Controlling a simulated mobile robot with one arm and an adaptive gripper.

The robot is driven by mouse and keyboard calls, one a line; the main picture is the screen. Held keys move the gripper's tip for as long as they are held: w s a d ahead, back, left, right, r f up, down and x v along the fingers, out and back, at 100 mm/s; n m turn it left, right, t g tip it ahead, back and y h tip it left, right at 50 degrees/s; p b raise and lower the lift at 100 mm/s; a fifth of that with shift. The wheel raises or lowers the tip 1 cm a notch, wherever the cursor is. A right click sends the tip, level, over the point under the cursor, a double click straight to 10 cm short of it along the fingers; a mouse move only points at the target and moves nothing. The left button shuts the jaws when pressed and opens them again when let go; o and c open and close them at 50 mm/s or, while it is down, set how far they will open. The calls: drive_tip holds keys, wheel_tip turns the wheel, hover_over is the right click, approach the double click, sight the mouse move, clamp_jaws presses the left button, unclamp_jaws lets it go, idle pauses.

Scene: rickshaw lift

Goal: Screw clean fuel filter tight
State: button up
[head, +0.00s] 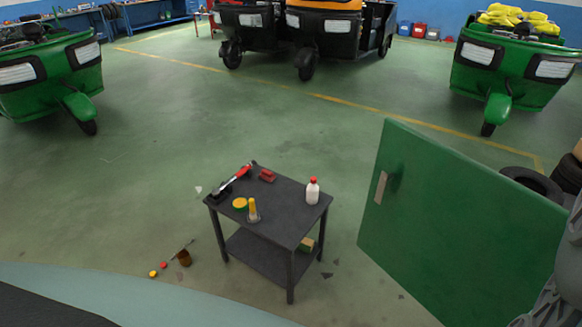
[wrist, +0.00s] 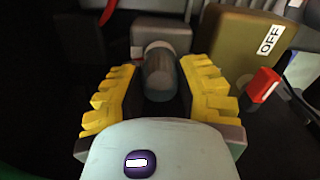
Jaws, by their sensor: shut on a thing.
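In the wrist view, the fuel filter (wrist: 160,77) is a smooth grey cylinder under a dark grey block-like mount (wrist: 163,36). My gripper (wrist: 160,70) has yellow ridged fingers on both sides of the filter and is shut on it. The filter's upper end meets or nearly meets the mount; I cannot tell how tightly it is seated. The head view does not show the filter or my gripper's fingers.
In the head view, a green panel (head: 455,220) stands right of a dark table (head: 285,225) holding a white bottle (head: 312,192) and tools.

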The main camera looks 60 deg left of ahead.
drive_tip(key=shift+m+b, duration=0.8)
drive_tip(key=shift+m, duration=0.5)
drive_tip(key=shift+f, duration=0.1)
drive_tip(key=o, duration=1.1)
drive_tip(key=v, duration=0.8)
